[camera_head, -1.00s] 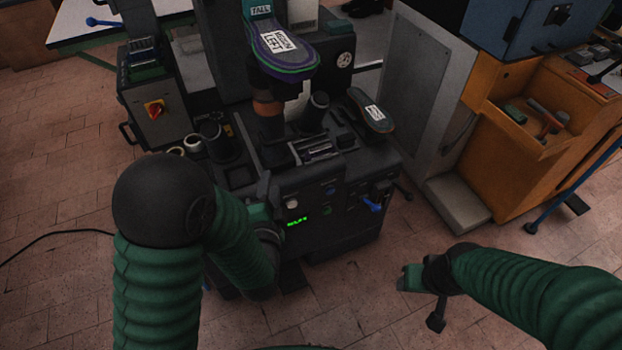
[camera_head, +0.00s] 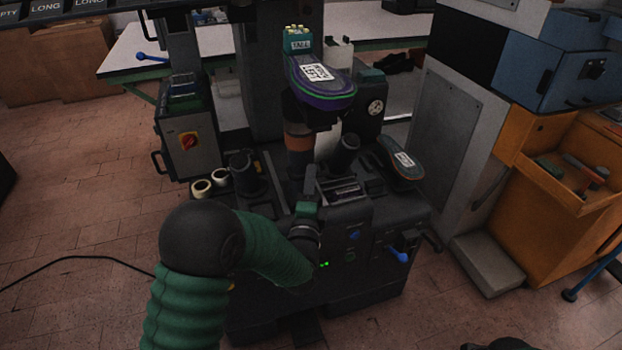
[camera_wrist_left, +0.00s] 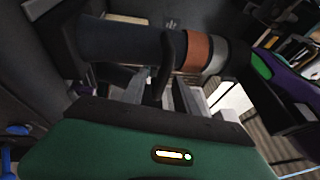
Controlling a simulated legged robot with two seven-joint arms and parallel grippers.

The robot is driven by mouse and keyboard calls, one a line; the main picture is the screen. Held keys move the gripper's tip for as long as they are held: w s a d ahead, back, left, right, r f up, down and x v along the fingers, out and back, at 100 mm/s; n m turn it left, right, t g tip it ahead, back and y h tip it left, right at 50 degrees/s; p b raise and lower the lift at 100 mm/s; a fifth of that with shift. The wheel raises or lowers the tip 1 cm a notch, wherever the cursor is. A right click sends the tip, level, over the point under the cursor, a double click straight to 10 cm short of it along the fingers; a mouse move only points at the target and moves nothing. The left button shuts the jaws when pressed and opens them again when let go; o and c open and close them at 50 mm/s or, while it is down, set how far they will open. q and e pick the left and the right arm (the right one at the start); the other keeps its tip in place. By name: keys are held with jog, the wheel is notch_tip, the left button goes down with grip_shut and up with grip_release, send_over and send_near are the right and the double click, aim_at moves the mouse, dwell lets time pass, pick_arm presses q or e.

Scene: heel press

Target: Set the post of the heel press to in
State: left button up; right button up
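The heel press (camera_head: 345,280) stands in the middle of the head view. Its upright post (camera_head: 299,142) is dark with a copper-coloured band and carries a purple-and-green sole form (camera_head: 322,84) with a white label. In the left wrist view the post (camera_wrist_left: 125,42) lies across the top, its copper band right of centre. My left gripper (camera_head: 309,188) is at the press's front top edge, in front of the post's base. In the wrist view its green body fills the bottom; a dark upright piece overlaps the post. I cannot tell its opening or contact. My right gripper is out of view.
A second labelled sole (camera_head: 401,162) lies at the press's right. A blue-handled lever (camera_head: 399,255) sticks out in front. Two pale rings (camera_head: 201,187) lie at the left, near a control box (camera_head: 188,140) with a red switch. An orange cabinet (camera_head: 560,210) stands right.

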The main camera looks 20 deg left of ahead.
pick_arm(q)
jog(key=shift+x, duration=0.8)
jog(key=shift+s, duration=0.1)
jog(key=shift+c, duration=0.4)
jog(key=c, duration=0.7)
grip_shut()
jog(key=shift+f, duration=0.15)
